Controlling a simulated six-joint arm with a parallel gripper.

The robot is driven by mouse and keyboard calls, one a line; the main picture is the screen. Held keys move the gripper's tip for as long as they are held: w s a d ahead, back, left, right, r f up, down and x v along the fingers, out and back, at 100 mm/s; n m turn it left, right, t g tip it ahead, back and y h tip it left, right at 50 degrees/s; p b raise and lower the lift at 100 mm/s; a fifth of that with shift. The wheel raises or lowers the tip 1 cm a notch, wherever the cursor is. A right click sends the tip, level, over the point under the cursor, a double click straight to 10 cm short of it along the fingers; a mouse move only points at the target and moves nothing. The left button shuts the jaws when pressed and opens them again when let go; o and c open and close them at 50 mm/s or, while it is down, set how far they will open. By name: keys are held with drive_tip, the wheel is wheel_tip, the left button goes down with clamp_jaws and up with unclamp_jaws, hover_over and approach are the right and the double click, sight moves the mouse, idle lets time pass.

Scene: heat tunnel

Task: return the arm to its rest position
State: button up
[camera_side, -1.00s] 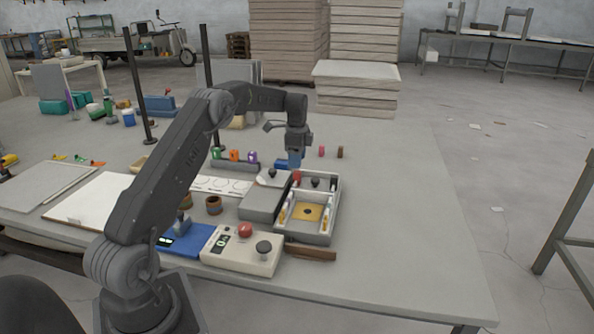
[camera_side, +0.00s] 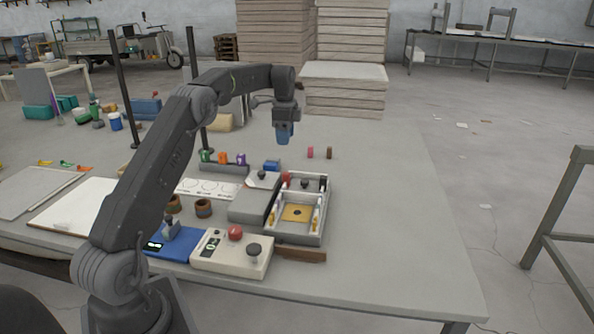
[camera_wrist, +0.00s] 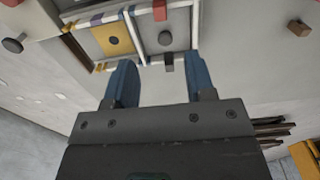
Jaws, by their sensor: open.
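My gripper (camera_side: 284,134) hangs above the table, pointing down, behind and above the grey heat tunnel tray (camera_side: 328,222) in the side view. In the wrist view my gripper (camera_wrist: 163,88) shows two blue fingers apart, with nothing between them. The tray holds a yellow plate (camera_side: 297,213) with a dark round centre, which also shows in the wrist view (camera_wrist: 112,40). My arm is raised and bent forward over the table.
A beige control box (camera_side: 222,254) with a red button and a black knob stands at the table's front. Two brown rings (camera_side: 203,208) lie left of the tray. Dark posts (camera_side: 124,90) rise at the back left. The table's right side is clear.

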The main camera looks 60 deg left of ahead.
drive_tip(key=s+d+r+n+t, duration=0.1)
drive_tip(key=s+d+r, duration=0.25)
drive_tip(key=d, duration=0.35)
drive_tip(key=s+d+r+n+t, duration=0.1)
drive_tip(key=s+d+r+n, duration=0.15)
drive_tip(key=d+r, duration=0.35)
drive_tip(key=s+d+r+n+t, duration=0.1)
drive_tip(key=s+d+r, duration=0.25)
drive_tip(key=d, duration=0.45)
drive_tip(key=s+d+f+n+t, duration=0.1)
drive_tip(key=s+d+f+n, duration=0.1)
drive_tip(key=s+d, duration=0.4)
drive_tip(key=s+d+f+n+t, duration=0.1)
drive_tip(key=s+d+f, duration=0.3)
drive_tip(key=s, duration=1.1)
drive_tip(key=d+n, duration=0.1)
drive_tip(key=d, duration=0.2)
drive_tip(key=shift+t, duration=0.3)
drive_tip(key=shift+f+n, duration=0.1)
drive_tip(key=shift+n, duration=0.15)
